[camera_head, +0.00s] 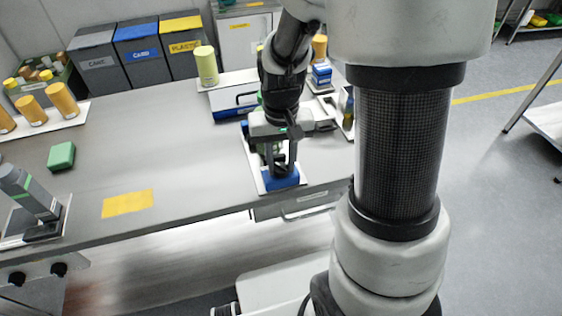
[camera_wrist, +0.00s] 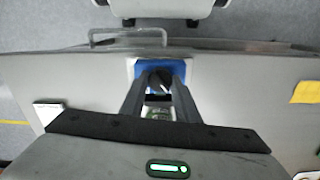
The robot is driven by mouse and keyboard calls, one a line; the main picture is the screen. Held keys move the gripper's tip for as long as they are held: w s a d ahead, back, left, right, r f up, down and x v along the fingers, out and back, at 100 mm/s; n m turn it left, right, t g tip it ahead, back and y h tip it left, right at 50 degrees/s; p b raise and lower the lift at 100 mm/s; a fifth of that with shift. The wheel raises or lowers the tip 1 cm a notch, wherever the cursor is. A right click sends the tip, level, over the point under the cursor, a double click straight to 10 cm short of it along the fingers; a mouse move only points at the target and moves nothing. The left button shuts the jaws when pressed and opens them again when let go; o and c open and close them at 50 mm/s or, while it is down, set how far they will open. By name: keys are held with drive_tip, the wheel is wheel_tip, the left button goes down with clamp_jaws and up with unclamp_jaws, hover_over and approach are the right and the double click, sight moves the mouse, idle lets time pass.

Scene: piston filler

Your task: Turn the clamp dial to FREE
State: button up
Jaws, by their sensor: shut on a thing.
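A blue fixture (camera_head: 282,181) sits on a pale plate near the front edge of the bench, and its top also shows in the wrist view (camera_wrist: 141,69). My gripper (camera_head: 280,168) points down at this fixture, and its two fingers also show in the wrist view (camera_wrist: 161,78). A small dark piece (camera_wrist: 160,82), seemingly the clamp dial, lies between the fingertips, and the jaws are shut on it. The fingers hide most of it. The FREE mark and the dial's pointing direction cannot be read.
A white and blue box (camera_head: 234,96) with a pale green cylinder (camera_head: 206,66) stands behind my gripper. A yellow mat (camera_head: 128,203) and a green block (camera_head: 61,156) lie to the left. A drawer handle (camera_head: 306,212) sticks out below the bench edge. The middle of the bench is clear.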

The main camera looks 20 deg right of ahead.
drive_tip(key=shift+n, duration=0.7)
drive_tip(key=o, duration=1)
drive_tip(key=shift+o, duration=0.2)
wheel_tip(320, 180, up, 18)
drive_tip(key=p, duration=0.3)
drive_tip(key=shift+f, duration=0.25)
drive_tip(key=shift+r, duration=0.1)
wheel_tip(320, 180, up, 7)
drive_tip(key=t+p, duration=0.2)
drive_tip(key=p, duration=0.2)
hover_over(281, 168)
drive_tip(key=s, duration=0.3)
drive_tip(key=s+r+t+p, duration=0.3)
drive_tip(key=s+r+p, duration=0.2)
drive_tip(key=s+r, duration=0.2)
drive_tip(key=shift+s+r+t, duration=0.3)
drive_tip(key=shift+s, duration=0.3)
